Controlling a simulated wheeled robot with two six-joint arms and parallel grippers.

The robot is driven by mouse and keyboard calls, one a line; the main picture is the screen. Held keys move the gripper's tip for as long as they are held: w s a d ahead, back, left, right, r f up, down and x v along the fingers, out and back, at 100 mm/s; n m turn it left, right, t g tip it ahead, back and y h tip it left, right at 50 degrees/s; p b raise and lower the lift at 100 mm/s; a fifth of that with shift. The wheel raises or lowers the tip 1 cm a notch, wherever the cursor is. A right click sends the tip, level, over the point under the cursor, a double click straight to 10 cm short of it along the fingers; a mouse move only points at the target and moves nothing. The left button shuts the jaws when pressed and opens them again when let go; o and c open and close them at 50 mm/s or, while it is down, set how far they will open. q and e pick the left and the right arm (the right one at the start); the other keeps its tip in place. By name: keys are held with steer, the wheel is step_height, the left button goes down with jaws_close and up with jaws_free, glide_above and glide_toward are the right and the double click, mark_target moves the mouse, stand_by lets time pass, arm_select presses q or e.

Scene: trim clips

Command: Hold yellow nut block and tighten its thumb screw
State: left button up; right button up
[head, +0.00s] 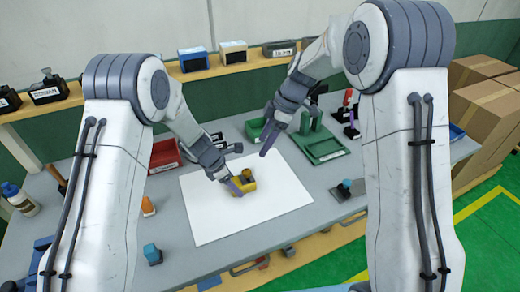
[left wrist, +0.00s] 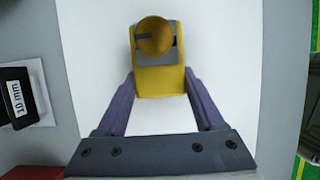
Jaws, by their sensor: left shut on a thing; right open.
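The yellow nut block (head: 249,187) stands on the white sheet (head: 215,217) on the grey table. Its round yellow thumb screw (head: 246,174) sits on top. In the left wrist view the block (left wrist: 160,82) lies between the purple fingers, with the thumb screw (left wrist: 153,37) beyond them, a dark mark on its face. My left gripper (head: 237,186) is shut on the block from its left side. My right gripper (head: 267,138) is open and empty, raised above and to the right of the block. Whether the screw is tight cannot be told.
A block labelled 10 mm (left wrist: 18,96) shows in the left wrist view. Small blue-topped items (head: 152,254) stand near the front edge. The sheet around the block is clear.

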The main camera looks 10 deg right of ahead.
stand_by(0.3)
arm_select(q)
steer(key=o, duration=1.6)
